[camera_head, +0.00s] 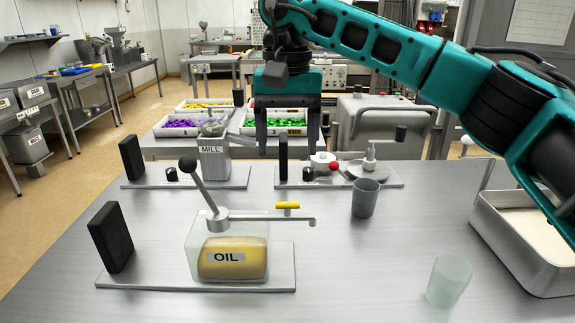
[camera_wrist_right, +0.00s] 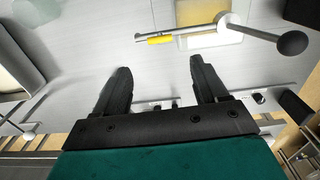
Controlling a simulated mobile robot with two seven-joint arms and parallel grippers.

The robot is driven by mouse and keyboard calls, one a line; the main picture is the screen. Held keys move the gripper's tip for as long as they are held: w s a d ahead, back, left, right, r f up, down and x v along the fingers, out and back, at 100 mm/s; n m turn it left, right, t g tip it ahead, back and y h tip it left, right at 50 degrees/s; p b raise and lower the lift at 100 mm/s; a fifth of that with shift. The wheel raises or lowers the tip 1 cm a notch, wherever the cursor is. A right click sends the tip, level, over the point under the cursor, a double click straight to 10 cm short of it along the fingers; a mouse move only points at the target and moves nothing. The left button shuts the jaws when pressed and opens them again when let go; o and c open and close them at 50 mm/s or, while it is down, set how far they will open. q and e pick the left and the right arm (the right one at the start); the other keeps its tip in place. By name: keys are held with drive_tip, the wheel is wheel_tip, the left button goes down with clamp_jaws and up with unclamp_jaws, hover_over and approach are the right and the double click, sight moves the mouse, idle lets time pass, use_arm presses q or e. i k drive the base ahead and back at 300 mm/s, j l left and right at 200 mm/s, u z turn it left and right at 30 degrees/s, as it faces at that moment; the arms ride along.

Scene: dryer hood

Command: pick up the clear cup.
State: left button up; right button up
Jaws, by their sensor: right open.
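The clear cup (camera_head: 449,281) is a pale, see-through tumbler standing upright on the steel table at the front right of the head view. It also shows, cut off, at the top left corner of the right wrist view (camera_wrist_right: 35,10). My right gripper (camera_head: 288,148) hangs over the far part of the table, fingers down, well behind and to the left of the clear cup. Its two fingers stand wide apart with nothing between them; they also show in the wrist view (camera_wrist_right: 160,66). My left gripper is not in view.
A grey cup (camera_head: 365,198) stands mid-table. The oil dispenser (camera_head: 232,258) with its lever is at the front left, the mill (camera_head: 212,160) behind it. A metal tray (camera_head: 540,277) with pale contents is to the clear cup's right. Table between the grey and clear cups is bare.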

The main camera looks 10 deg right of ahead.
sight(451, 274)
drive_tip(key=k, duration=1)
